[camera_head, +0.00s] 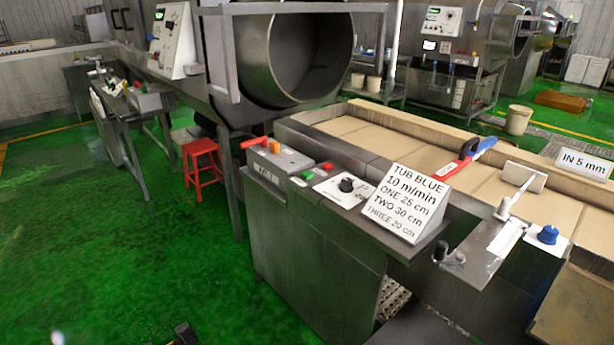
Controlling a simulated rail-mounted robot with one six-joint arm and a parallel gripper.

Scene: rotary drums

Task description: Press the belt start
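The belt conveyor's control ledge (342,218) is in the middle of the head view. A green button (308,174) sits on it near the left end. A black knob (346,185) on a white dial plate is to the right. No label on the green button is readable, so I cannot confirm it is the belt start. No clear gripper shows; a small dark shape at the bottom edge is too cut off to identify.
A sign reading "TUB BLUE 10 m/min" (408,203) stands right of the knob. A red-and-blue tool (470,155) lies on the belt edge. A blue knob (548,234) is farther right. A red stool (203,165) stands left. Green floor (120,250) is open at left.

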